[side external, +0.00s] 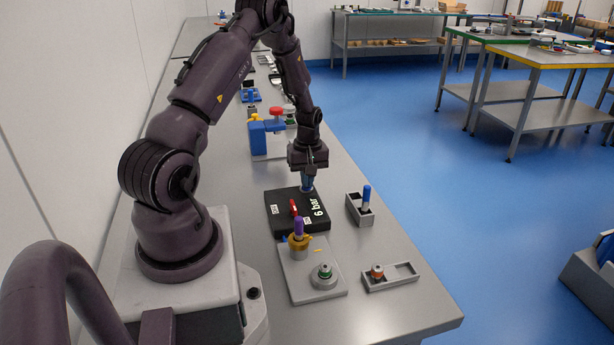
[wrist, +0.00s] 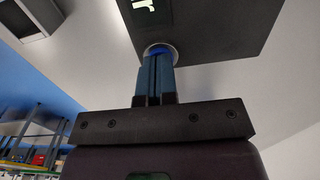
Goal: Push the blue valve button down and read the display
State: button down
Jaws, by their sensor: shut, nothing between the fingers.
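The black valve box (side external: 284,222) lies on the grey bench, with "6 bar" in white letters on its top and a red part near its middle. My gripper (side external: 308,187) is over the box's far right corner, pointing down, its blue fingers shut with nothing between them. In the wrist view the shut fingers (wrist: 158,62) meet a blue button (wrist: 160,50) inside a pale ring on the black box (wrist: 208,28). The fingertips appear to touch the button. How far down it is pressed cannot be told. Part of the lettering shows at the wrist view's top edge.
A grey plate (side external: 318,294) with a purple-topped gold part (side external: 298,240) and a green-ringed fitting (side external: 324,274) stands in front. Grey trays (side external: 405,282) and (side external: 352,209) lie to the right, one holding a blue-topped pin (side external: 366,196). A blue block stands behind.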

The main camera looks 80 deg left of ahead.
jog(key=shift+f, duration=0.1)
jog(key=shift+f, duration=0.95)
notch_tip(320, 180, up, 15)
jog(key=shift+w+a+r, duration=0.2)
jog(key=shift+w+a, duration=0.05)
jog(key=shift+w, duration=0.1)
dwell(0.4)
jog(key=s+d+r+m+t, duration=0.2)
jog(key=d+r+m, duration=0.4)
jog(key=d, duration=0.4)
jog(key=s+d+r+m+t, duration=0.2)
jog(key=s+d+r+m, duration=0.2)
jog(key=d, duration=0.7)
jog(key=s+d+r+m+t, duration=0.2)
jog(key=d+r+m, duration=0.6)
jog(key=d, duration=0.2)
jog(key=shift+s+d, duration=0.15)
jog(key=shift+s, duration=0.25)
